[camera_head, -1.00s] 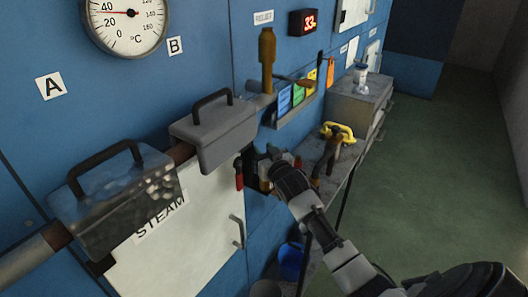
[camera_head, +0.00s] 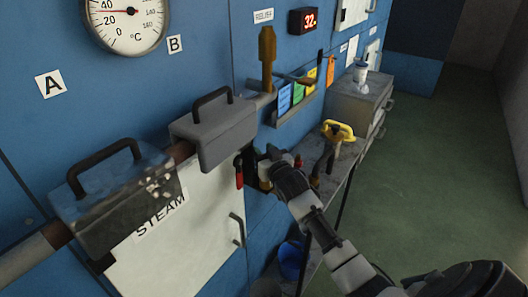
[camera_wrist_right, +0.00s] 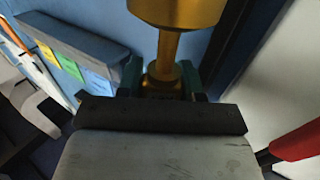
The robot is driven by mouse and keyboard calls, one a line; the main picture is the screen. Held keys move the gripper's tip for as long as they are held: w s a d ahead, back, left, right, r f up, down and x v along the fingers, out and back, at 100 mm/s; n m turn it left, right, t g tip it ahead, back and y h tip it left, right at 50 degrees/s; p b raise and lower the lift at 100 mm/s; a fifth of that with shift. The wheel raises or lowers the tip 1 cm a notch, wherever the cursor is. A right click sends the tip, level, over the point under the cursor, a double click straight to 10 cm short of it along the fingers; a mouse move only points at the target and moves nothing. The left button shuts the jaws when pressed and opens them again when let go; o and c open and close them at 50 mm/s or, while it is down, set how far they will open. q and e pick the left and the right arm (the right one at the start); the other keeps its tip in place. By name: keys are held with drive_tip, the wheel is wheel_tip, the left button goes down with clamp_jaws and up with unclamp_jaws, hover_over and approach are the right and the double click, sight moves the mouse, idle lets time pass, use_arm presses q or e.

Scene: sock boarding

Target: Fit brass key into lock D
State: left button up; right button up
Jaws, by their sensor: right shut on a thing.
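My right gripper (camera_head: 266,160) is in front of the blue wall, just right of the white STEAM door. In the right wrist view its jaws (camera_wrist_right: 163,82) are shut on the narrow stem of a brass-coloured piece, which I take to be the brass key (camera_wrist_right: 175,12). Its thicker round body reaches past the jaws and is cut off by the picture's top edge. In the head view a little brass (camera_head: 265,185) shows below the gripper. I cannot make out a lock marked D. My left gripper is not in view.
A red handle (camera_head: 239,175) is close left of the gripper. A ledge with coloured tags (camera_head: 284,98) and an upright brass fitting (camera_head: 267,55) are above. Grey boxes (camera_head: 214,133) sit on the pipe at left. A yellow-handled item (camera_head: 339,130) stands on the bench at right.

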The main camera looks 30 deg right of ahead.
drive_tip(key=shift+f+b, duration=1.15)
drive_tip(key=shift+f, duration=0.65)
drive_tip(key=o, duration=1.1)
drive_tip(key=shift+c, duration=0.2)
drive_tip(key=s+a+b, duration=0.1)
drive_tip(key=s, duration=0.9)
drive_tip(key=shift+s+a, duration=0.2)
drive_tip(key=shift+s, duration=0.2)
